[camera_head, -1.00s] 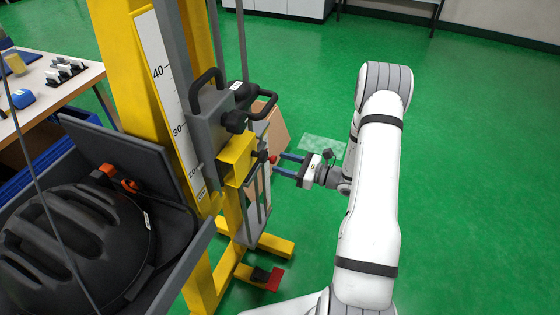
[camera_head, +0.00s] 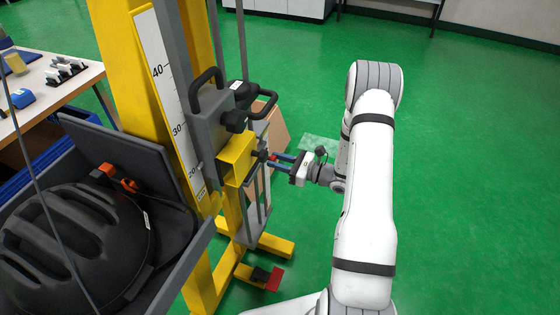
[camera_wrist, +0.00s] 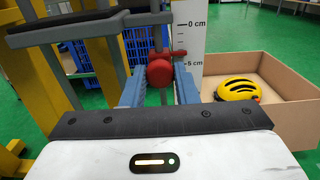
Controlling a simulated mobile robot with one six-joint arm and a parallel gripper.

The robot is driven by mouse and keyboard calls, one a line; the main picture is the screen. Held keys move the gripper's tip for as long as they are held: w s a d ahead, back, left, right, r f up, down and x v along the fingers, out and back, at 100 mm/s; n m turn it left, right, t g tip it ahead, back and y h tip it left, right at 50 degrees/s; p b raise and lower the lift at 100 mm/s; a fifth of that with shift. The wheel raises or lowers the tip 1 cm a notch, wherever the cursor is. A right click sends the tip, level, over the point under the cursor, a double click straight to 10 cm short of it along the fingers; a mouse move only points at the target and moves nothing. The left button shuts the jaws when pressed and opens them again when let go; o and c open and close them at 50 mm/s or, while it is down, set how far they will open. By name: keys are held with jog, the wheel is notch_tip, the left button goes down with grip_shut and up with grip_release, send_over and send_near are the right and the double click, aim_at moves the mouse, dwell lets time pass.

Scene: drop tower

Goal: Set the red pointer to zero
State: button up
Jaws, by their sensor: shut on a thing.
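The red pointer (camera_wrist: 178,53) sticks out sideways from a red knob (camera_wrist: 160,72) in the wrist view. It lies against a white scale (camera_wrist: 190,42) marked in cm, between the 0 and 5 marks and nearer 5. My gripper (camera_wrist: 160,84) has blue fingers on both sides of the red knob and is shut on it. In the head view the gripper (camera_head: 274,161) reaches the knob from the right, beside the yellow tower carriage (camera_head: 238,158). The knob is mostly hidden by the fingers there.
A cardboard box (camera_wrist: 285,75) with a yellow helmet (camera_wrist: 238,89) stands behind the scale. The yellow tower (camera_head: 120,60) carries a taller scale (camera_head: 165,95). A black helmet (camera_head: 65,240) sits in a grey holder at lower left. Green floor is free to the right.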

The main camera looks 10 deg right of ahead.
jog(key=shift+s, duration=0.1)
grip_shut()
notch_tip(320, 180, up, 4)
jog(key=shift+a+f+p, duration=0.1)
jog(key=shift+f+p, duration=0.15)
jog(key=shift+p, duration=0.75)
jog(key=o, duration=0.9)
grip_release()
